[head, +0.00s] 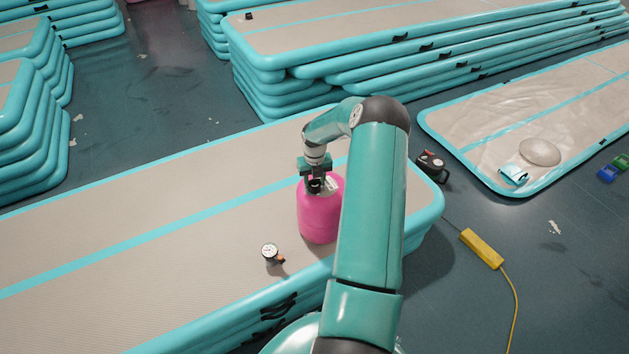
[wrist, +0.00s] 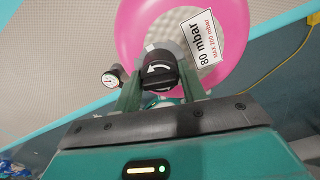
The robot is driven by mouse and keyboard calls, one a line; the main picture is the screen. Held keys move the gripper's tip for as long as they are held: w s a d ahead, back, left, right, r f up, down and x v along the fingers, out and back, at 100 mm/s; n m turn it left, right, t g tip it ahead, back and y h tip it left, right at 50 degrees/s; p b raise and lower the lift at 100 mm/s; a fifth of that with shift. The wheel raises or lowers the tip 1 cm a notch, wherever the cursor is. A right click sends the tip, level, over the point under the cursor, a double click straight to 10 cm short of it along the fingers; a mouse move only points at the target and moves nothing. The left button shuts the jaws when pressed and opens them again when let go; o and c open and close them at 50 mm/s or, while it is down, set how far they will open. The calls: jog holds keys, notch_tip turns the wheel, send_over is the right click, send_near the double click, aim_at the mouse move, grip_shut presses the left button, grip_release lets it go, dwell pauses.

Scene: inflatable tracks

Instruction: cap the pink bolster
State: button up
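The pink bolster (head: 318,222) stands upright on the beige and teal inflatable track (head: 180,215), near its front edge. My gripper (head: 315,182) is over the bolster's top, pointing down. In the wrist view its two fingers (wrist: 160,88) are shut on a black cap (wrist: 160,68) with a white curved arrow. The bolster's top (wrist: 128,40) shows behind the cap as a pink ring around a pale middle, with a white "80 mbar" label (wrist: 200,36). The cap overlaps the ring's lower inner edge in that view. Whether the cap touches the bolster cannot be told.
A small pressure gauge (head: 270,253) stands on the track left of the bolster. On the floor to the right are a black device (head: 431,163) and a yellow power strip (head: 482,248) with a cable. Stacked tracks (head: 430,45) lie behind. The track's left part is clear.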

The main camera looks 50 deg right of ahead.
jog(key=o, duration=0.5)
jog(key=shift+c, duration=0.2)
notch_tip(320, 180, up, 14)
dwell(0.5)
